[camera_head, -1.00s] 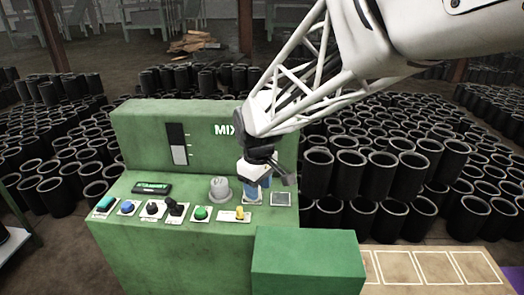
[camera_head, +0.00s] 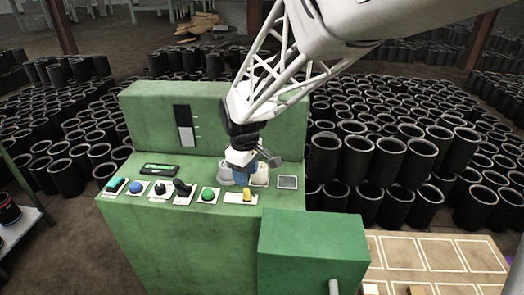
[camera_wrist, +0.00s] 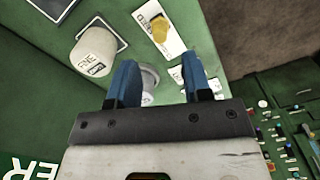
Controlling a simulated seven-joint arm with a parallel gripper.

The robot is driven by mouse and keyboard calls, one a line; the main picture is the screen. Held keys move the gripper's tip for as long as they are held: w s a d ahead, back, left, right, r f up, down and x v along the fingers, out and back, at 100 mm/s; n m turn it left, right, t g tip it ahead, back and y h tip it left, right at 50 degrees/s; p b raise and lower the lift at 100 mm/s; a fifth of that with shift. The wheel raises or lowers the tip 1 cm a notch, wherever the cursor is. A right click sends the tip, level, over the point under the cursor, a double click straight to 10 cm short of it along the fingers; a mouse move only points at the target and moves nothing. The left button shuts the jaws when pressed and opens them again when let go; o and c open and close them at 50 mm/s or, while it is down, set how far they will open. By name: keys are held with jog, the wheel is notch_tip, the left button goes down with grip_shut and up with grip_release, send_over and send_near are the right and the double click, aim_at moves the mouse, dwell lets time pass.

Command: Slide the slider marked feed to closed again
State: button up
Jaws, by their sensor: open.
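A yellow slider knob (camera_head: 247,194) stands on a white plate near the right end of the front row of controls on the green panel. It also shows in the wrist view as a yellow knob (camera_wrist: 160,30), beyond my fingertips. My gripper (camera_head: 243,177) hangs behind the slider, low over the panel. In the wrist view my gripper (camera_wrist: 157,70) has its blue fingers apart and empty. The yellow knob is not between them.
A pale knob marked FINE (camera_wrist: 97,48) sits left of the fingers. Another pale round control (camera_wrist: 149,78) shows between them. A green button (camera_head: 208,194) and a black lever (camera_head: 181,188) stand left of the slider. A green box (camera_head: 313,245) rises at the front right.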

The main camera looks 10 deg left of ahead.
aim_at(246, 190)
jog(key=shift+f, duration=3.6)
jog(key=shift+c, duration=0.3)
grip_shut()
